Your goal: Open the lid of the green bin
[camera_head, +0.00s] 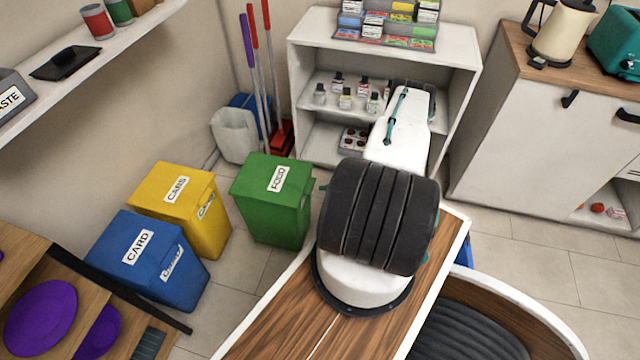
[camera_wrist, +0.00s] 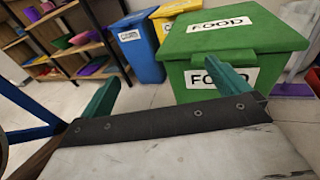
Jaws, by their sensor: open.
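The green bin (camera_head: 272,203) stands on the floor, left of my arm in the head view, with a white FOOD label on its lid (camera_head: 276,171). The lid is shut. In the wrist view the green bin (camera_wrist: 237,81) fills the upper right, with its lid (camera_wrist: 235,33) closed and a second FOOD label on its front. My gripper (camera_wrist: 168,88) shows in the wrist view with its two teal fingers wide apart and nothing between them. The right finger overlaps the bin's front label in the picture; I cannot tell if it touches. In the head view my gripper is hidden behind my arm.
A yellow bin (camera_head: 182,207) and a blue bin (camera_head: 150,258) stand left of the green one. Open floor (camera_head: 243,270) lies in front of the bins.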

